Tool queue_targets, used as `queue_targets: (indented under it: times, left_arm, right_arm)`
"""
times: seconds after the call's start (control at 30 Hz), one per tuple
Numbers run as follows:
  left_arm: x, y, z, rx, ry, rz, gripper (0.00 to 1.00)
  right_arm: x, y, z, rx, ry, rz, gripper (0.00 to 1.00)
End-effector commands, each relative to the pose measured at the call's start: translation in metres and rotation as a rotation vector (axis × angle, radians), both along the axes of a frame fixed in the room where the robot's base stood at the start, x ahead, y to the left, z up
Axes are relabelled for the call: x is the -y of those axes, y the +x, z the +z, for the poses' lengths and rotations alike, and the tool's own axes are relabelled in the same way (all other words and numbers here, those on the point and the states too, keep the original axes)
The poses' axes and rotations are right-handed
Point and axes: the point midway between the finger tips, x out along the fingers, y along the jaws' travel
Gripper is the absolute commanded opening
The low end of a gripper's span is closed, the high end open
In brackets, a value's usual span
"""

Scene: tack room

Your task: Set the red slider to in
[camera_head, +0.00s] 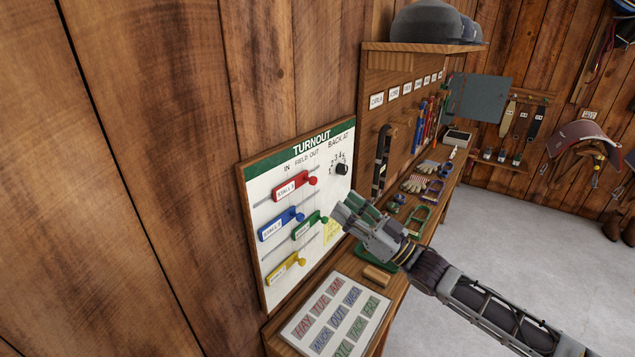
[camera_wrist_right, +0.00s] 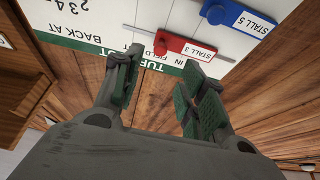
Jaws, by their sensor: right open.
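The red slider (camera_head: 292,187), labelled STALL 3, sits on a horizontal rail at the top of the white TURNOUT board (camera_head: 262,185). Its round red knob is at its right end in the head view. IN, FIELD and OUT are printed above, from left to right. In the right wrist view the red slider (camera_wrist_right: 190,50) appears upside down, with bare rail on both sides. My right gripper (camera_head: 348,212) is open and empty in front of the board's right part, below and right of the red knob. Its fingers (camera_wrist_right: 163,92) are apart from the slider. My left gripper is out of view.
Below red are a blue slider (camera_head: 277,226), a green slider (camera_head: 306,228) and a yellow slider (camera_head: 286,271). A black dial (camera_head: 341,169) is at the upper right. A bench with a word chart (camera_head: 337,316) and tack runs below.

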Motion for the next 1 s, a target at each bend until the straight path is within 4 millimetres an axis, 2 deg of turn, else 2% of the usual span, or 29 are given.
queue_targets:
  times: [0.7, 1.0]
  left_arm:
    - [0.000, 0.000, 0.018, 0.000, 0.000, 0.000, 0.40]
    - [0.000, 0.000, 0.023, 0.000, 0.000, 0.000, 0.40]
  right_arm:
    - [-0.056, 0.040, 0.031, 0.002, 0.000, 0.001, 0.41]
    - [-0.072, 0.053, 0.038, 0.001, -0.001, 0.000, 0.41]
